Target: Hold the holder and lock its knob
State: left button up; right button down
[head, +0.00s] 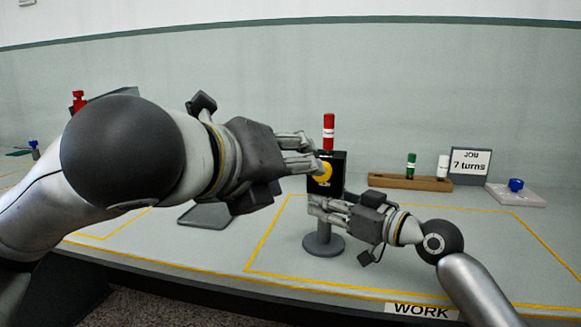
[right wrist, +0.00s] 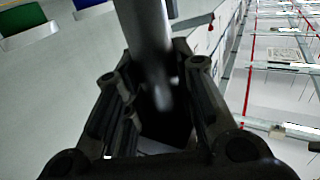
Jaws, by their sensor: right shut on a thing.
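The holder is a black box (head: 338,162) on a post with a round grey base (head: 323,246), standing upright on the table. A yellow round knob (head: 325,174) is on the front of its box. A red-and-white spindle (head: 328,130) stands upright at its top. My right gripper (head: 313,207) is shut on the holder's post below the box; the grey post (right wrist: 145,35) shows between its fingers in the right wrist view. My left gripper (head: 317,154) has its fingertips at the knob, partly overlapping it; whether they touch or grip it is unclear.
Behind on the right, a wooden rack (head: 425,184) carries a green spindle (head: 411,163) and a white one (head: 443,165).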

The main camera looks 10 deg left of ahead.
jog(key=shift+f, duration=0.35)
jog(key=c, duration=1.1)
grip_release()
jog(key=shift+r, duration=0.2)
jog(key=shift+d, duration=0.1)
